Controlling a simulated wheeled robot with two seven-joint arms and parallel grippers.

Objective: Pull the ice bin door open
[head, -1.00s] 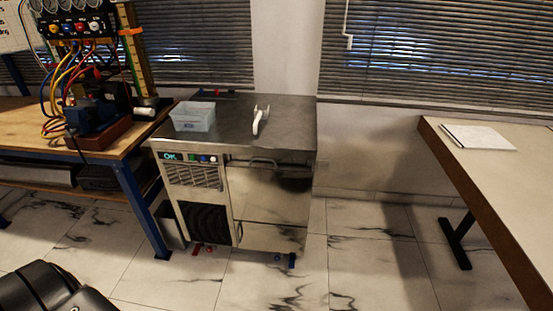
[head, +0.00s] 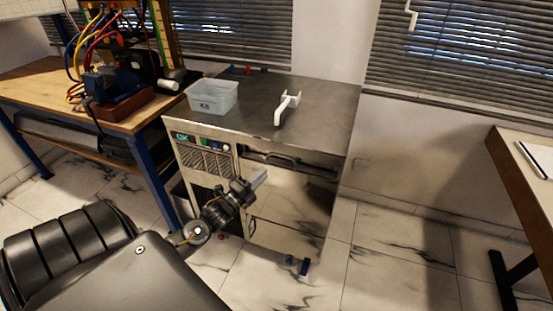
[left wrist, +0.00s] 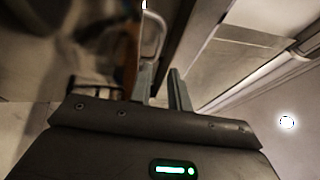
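The ice bin door (head: 292,192) is the steel panel on the right half of the ice machine's front. It looks closed. Its bar handle (head: 270,159) runs along the top edge. My left gripper (head: 259,178) is in front of the machine, below and a little left of the handle, apart from it. In the left wrist view the two fingers (left wrist: 163,88) stand apart with nothing between them, and a looped handle (left wrist: 153,36) shows beyond their tips. My right gripper is not in view.
A clear plastic bin (head: 212,96) and a white scoop (head: 287,107) sit on the machine's steel top (head: 325,105). A wooden workbench (head: 75,95) with wired equipment stands at the left. Another table (head: 535,150) stands at the right. The tiled floor between is clear.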

